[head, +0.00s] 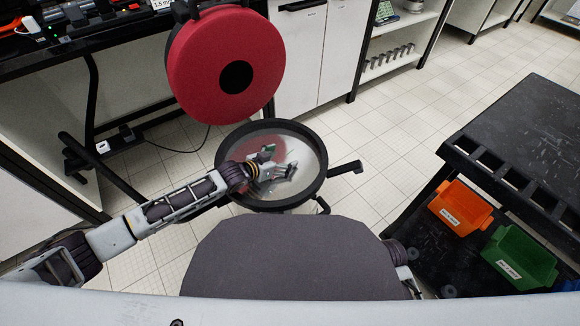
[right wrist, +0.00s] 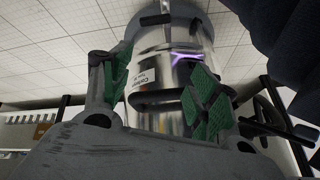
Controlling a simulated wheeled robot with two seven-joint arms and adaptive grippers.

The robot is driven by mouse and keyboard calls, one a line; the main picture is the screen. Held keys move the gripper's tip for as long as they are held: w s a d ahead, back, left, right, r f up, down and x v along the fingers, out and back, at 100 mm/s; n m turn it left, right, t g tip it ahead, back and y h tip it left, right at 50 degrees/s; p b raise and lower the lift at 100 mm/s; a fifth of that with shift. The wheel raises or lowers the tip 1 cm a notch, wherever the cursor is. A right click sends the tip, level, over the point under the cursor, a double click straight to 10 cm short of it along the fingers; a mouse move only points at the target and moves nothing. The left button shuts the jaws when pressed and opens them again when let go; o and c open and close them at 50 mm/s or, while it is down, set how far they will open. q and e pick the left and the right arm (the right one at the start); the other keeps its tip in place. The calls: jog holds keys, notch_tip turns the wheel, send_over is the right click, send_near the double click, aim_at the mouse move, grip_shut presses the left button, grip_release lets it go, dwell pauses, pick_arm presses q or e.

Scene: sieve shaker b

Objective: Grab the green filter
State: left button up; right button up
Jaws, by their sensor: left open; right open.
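I cannot make out a green filter in either view. A round sieve pan (head: 318,150) with a black rim and a grey, shiny inside stands in the middle of the head view. My left gripper (head: 281,162) is open over the pan, with a small green pad showing on a finger. I cannot tell whether it touches the pan's surface. My right gripper (right wrist: 161,92) is open in the right wrist view, its green-padded fingers apart. A shiny metal cylinder (right wrist: 178,75) with a white label stands beyond them. The right fingers are hidden in the head view.
A red disc (head: 200,65) with a black centre stands raised behind the pan. A black cart (head: 525,130) at the right carries an orange bin (head: 461,207) and a green bin (head: 522,256) on its lower shelf. White cabinets (head: 315,60) line the back.

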aim_at(290, 155)
dwell(0.3)
pick_arm(q)
jog(key=shift+w+d+f, duration=0.15)
jog(key=shift+w, duration=0.05)
jog(key=shift+w+d+f+b, duration=0.3)
jog(key=shift+w+b, duration=0.1)
jog(key=shift+b, duration=0.2)
jog(key=shift+w+d+f+b, duration=0.2)
jog(key=shift+w+d+b, duration=0.15)
jog(key=shift+w+b, duration=0.05)
jog(key=shift+b+x, duration=0.55)
jog(key=shift+x, duration=0.55)
jog(key=shift+w, duration=0.1)
pick_arm(e)
notch_tip(290, 155, down, 6)
jog(key=a+t, duration=0.1)
jog(key=shift+m+y, duration=0.3)
jog(key=shift+y, duration=0.1)
pick_arm(q)
jog(key=shift+r, duration=0.1)
jog(key=c, duration=1.8)
pick_arm(e)
jog(key=shift+w+r, duration=0.1)
pick_arm(q)
jog(key=shift+r, duration=0.1)
